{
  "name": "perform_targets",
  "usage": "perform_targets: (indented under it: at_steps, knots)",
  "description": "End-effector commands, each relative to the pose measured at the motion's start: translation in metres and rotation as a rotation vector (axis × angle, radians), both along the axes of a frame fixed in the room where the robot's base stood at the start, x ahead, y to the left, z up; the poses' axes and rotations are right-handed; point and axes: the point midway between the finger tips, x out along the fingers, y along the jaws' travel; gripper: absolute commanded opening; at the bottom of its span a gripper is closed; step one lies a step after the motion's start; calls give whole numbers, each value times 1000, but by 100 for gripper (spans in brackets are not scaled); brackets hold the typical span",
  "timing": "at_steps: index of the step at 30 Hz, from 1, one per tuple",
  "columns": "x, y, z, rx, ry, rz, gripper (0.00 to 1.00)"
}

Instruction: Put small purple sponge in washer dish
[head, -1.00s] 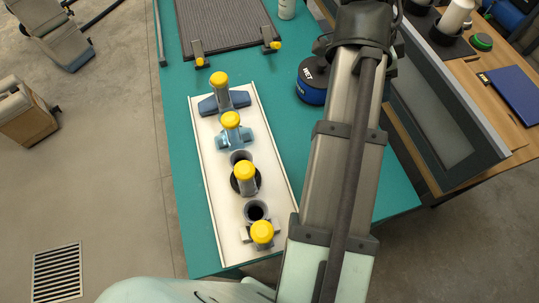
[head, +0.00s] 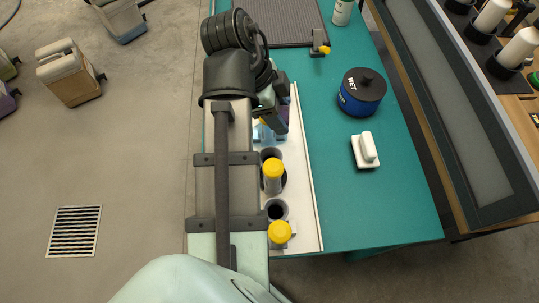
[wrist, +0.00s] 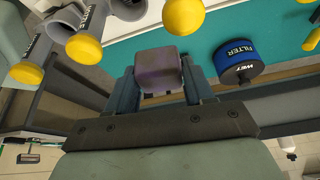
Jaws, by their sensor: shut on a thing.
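My gripper (wrist: 160,82) is shut on the small purple sponge (wrist: 158,66), which sits between the two fingers in the wrist view. In the head view the gripper (head: 276,108) is over the far part of the white tray (head: 302,190), and a bit of the sponge (head: 283,112) shows as dark purple. My arm hides the tray's left side and much of its far end. I cannot make out which thing is the washer dish; it may be hidden by my arm.
Yellow-topped tools (head: 273,170) stand upright in the tray. A blue and black drum marked WET (head: 361,93) and a white block with a handle (head: 366,150) are on the teal table (head: 375,205). A grey ribbed mat (head: 283,22) lies at the back.

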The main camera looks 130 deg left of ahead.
Motion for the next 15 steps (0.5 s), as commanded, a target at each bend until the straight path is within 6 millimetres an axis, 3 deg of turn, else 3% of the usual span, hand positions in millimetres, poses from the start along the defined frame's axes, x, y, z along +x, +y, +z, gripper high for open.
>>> perform_targets:
  at_steps: [10,15]
  knots:
    - [-40,-61,-21,-1,-2,3,24]
    - [-42,-69,-48,-1,-4,-112,24]
